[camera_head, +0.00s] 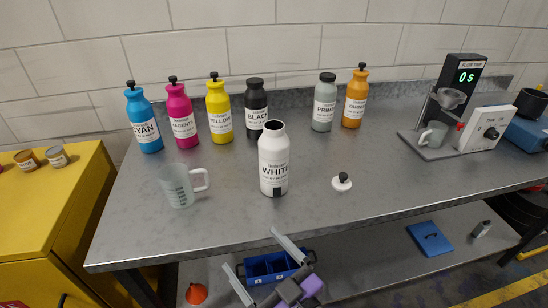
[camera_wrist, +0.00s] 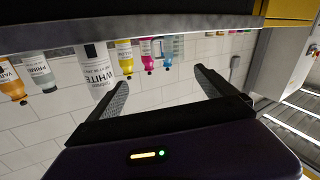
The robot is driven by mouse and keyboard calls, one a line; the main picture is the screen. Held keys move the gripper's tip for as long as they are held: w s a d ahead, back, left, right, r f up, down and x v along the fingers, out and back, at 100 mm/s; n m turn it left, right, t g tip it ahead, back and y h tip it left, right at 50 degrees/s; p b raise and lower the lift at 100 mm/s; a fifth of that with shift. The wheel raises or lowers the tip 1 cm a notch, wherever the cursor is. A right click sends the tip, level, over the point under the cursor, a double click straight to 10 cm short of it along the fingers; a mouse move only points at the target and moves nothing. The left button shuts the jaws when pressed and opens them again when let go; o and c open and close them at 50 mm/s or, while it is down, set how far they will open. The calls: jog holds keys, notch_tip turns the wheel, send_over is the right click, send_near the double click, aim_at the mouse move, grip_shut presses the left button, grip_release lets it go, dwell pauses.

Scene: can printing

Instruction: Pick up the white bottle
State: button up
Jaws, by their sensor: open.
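The white bottle (camera_head: 273,160) stands upright and uncapped on the grey metal table, in front of the row of coloured bottles. Its label reads WHITE. A white cap with a black knob (camera_head: 341,182) lies on the table to its right. My gripper (camera_head: 255,266) is at the bottom of the head view, in front of the table's front edge, apart from the bottle. Its two fingers are spread and nothing is between them. In the wrist view the picture is upside down; the white bottle (camera_wrist: 97,66) shows beyond the open gripper (camera_wrist: 162,82).
Cyan (camera_head: 143,120), magenta (camera_head: 182,118), yellow, black, primer and varnish bottles stand along the back. A clear measuring jug (camera_head: 180,186) stands left of the white bottle. A flow-time device (camera_head: 455,110) is at the right. The table's front edge (camera_head: 330,227) lies between gripper and bottle.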

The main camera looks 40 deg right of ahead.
aim_at(276, 169)
jog(key=w+d+r+m+g+h+p, duration=0.1)
jog(key=w+d+r+m+h, duration=0.1)
jog(key=w+d+r+h, duration=0.3)
jog(key=w+d+m+h, duration=0.1)
jog(key=w+d, duration=0.1)
jog(key=w, duration=0.4)
jog(key=d+m+g+h, duration=0.1)
jog(key=d, duration=0.1)
jog(key=d+m+g+h, duration=0.1)
jog(key=d+m, duration=0.1)
jog(key=s+d+m+g+h, duration=0.1)
jog(key=d+m+h, duration=0.1)
jog(key=shift+d, duration=0.4)
jog(key=shift+s+d+f+m+g+h, duration=0.1)
jog(key=shift+d+m+g+h, duration=0.25)
jog(key=shift+m, duration=0.25)
jog(key=shift+p+x, duration=0.45)
jog(key=shift+x, duration=0.6)
jog(key=shift+f+p+x, duration=0.15)
jog(key=shift+p+x, duration=0.35)
jog(key=shift+x, duration=0.9)
jog(key=shift+f+p+x, duration=0.2)
jog(key=shift+p+x, duration=0.3)
jog(key=shift+x, duration=0.9)
jog(key=shift+a, duration=0.15)
jog(key=shift+c, duration=0.2)
